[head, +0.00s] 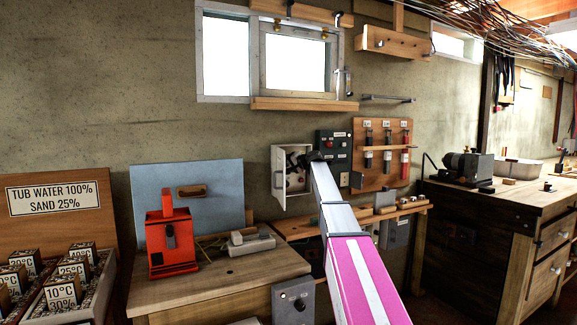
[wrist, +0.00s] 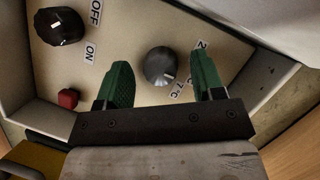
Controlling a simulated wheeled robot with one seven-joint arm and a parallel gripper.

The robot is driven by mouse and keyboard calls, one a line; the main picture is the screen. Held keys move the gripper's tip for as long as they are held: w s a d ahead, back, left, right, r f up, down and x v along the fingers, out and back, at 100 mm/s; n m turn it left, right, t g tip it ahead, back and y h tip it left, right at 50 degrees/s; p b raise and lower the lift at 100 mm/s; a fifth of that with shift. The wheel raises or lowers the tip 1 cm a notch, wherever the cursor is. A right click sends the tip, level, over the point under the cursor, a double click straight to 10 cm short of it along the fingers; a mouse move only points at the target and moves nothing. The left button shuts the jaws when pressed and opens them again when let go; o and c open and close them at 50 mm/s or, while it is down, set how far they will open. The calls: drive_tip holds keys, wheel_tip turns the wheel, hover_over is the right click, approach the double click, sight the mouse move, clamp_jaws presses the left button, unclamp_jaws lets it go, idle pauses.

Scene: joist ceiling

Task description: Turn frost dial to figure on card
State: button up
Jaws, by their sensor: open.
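In the wrist view, a grey round dial (wrist: 160,67) with a white pointer mark sits on a cream panel (wrist: 135,30). The pointer is toward the lower right, near printed labels; "7°C" (wrist: 181,91) is legible, while another starting with "2" is partly hidden by a finger. My gripper (wrist: 160,62) is open, with one green finger on each side of the dial; contact cannot be told. In the head view, my gripper (head: 311,158) is at an open white wall box (head: 292,202), and the dial cannot be made out. No card with a dial figure is clearly identifiable.
A black ON/OFF knob (wrist: 60,26) and red button (wrist: 68,98) share the panel. A dark green control box (head: 333,145) and tool board (head: 382,155) hang right of the white box.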

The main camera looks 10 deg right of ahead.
drive_tip(key=c, duration=0.9)
drive_tip(key=m, duration=0.1)
drive_tip(key=m+y, duration=0.1)
drive_tip(key=m, duration=0.1)
drive_tip(key=shift+f+t+y, duration=0.2)
drive_tip(key=shift+t+y, duration=0.1)
drive_tip(key=shift+t, duration=0.1)
drive_tip(key=shift+m+t+y, duration=0.5)
drive_tip(key=shift+m, duration=1.3)
drive_tip(key=o, duration=0.9)
drive_tip(key=shift+s+d, duration=0.1)
drive_tip(key=shift+d, duration=0.05)
